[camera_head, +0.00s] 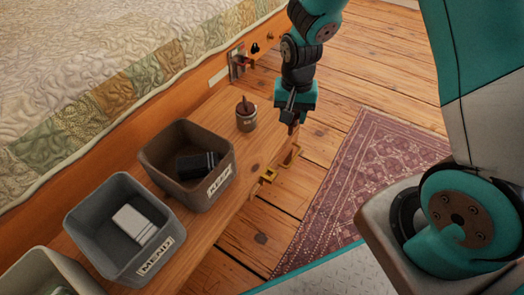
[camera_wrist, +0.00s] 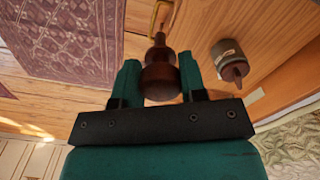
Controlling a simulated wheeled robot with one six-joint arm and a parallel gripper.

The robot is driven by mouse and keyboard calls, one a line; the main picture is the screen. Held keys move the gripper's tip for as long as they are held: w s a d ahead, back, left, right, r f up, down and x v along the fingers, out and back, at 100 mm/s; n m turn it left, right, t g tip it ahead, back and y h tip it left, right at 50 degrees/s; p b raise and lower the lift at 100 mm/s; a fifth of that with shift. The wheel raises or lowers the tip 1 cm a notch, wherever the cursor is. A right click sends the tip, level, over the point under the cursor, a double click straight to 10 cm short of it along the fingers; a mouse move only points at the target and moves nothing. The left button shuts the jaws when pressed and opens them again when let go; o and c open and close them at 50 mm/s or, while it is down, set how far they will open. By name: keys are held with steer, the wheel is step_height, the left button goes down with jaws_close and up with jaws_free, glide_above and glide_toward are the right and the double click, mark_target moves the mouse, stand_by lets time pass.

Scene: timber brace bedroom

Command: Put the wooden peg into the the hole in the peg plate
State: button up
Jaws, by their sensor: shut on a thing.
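My gripper (camera_head: 292,118) is shut on a dark brown turned wooden peg (camera_wrist: 161,75), held between the two teal fingers in the wrist view. The peg's narrow end points away from the gripper. In the head view only a small reddish-brown part of it (camera_head: 293,128) shows below the fingers. The gripper is to the right of a grey can with a brown pointed piece (camera_head: 246,116), apart from it; the can also shows in the wrist view (camera_wrist: 229,58). A small metal plate with coloured parts (camera_head: 237,66) is by the bed side; I cannot tell whether it is the peg plate, and no hole is clear.
A wooden bench (camera_head: 222,118) runs along the bed (camera_head: 100,70). It carries a brown bin (camera_head: 160,150) with a black item, and a grey bin (camera_head: 85,215) with a white item. Brass handles (camera_head: 268,176) stick out from its front. A patterned rug (camera_head: 365,170) lies on the floor.

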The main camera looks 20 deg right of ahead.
steer(key=s+a+f+m+b, duration=0.1)
steer(key=a+f+m+b, duration=0.3)
steer(key=m, duration=0.5)
step_height(320, 180, down, 4)
steer(key=shift+s+a+r+m, duration=0.25)
steer(key=shift+a+m, duration=0.15)
steer(key=shift+a, duration=0.8)
steer(key=shift+f, duration=0.15)
step_height(320, 180, down, 9)
steer(key=b, duration=0.7)
steer(key=shift+f, duration=0.2)
steer(key=o, duration=1)
